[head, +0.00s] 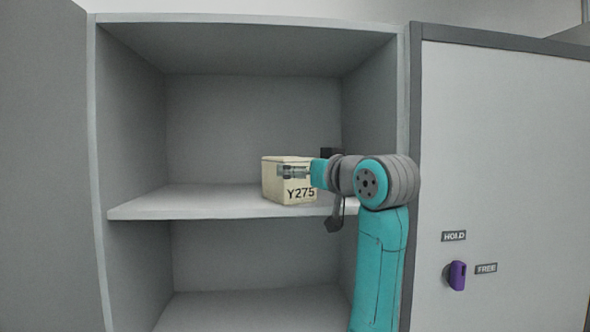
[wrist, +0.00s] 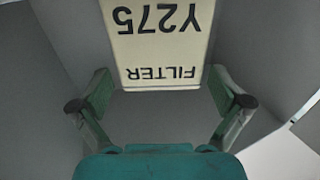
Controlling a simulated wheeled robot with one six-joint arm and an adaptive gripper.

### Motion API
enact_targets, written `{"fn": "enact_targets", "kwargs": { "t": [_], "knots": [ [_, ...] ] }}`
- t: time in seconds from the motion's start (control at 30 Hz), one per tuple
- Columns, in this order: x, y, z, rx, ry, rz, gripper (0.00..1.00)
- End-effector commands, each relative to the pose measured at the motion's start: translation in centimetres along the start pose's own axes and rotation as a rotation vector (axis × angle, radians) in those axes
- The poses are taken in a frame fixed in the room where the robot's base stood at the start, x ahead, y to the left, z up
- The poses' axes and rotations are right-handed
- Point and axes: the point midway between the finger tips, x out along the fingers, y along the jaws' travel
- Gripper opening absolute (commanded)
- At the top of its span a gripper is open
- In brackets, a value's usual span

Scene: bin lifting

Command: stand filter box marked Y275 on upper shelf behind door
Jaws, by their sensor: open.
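The cream filter box marked Y275 (head: 285,190) stands upright on the upper shelf (head: 190,203), right of its middle and close to the front edge. In the wrist view the box (wrist: 157,45) shows its Y275 and FILTER lettering upside down. My gripper (head: 288,172) is in front of the box at its upper part. In the wrist view my gripper (wrist: 158,78) is open, with one finger on each side of the box's near end and gaps showing beside it. The box's far side is hidden.
The cabinet's right panel (head: 500,140) carries a purple knob (head: 457,275) near labels HOLD (head: 453,236) and FREE (head: 486,268). A grey panel (head: 40,170) stands at the left of the opening. The upper shelf is clear left of the box; the visible lower shelf (head: 250,310) is empty.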

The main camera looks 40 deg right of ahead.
Motion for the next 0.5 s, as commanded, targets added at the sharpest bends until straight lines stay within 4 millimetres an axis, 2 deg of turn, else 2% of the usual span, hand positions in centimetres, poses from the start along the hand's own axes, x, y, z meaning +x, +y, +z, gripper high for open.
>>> {"fn": "enact_targets", "kwargs": {
  "t": [0.1, 0.23, 0.5],
  "knots": [
    [-2.5, 0.1, -0.1, -0.001, 0.003, 0.002, 1.0],
    [-4.8, 0.0, 0.0, -0.001, 0.002, 0.001, 1.0],
    [-7.2, 0.0, 0.0, 0.0, 0.0, 0.0, 1.0]
  ]
}}
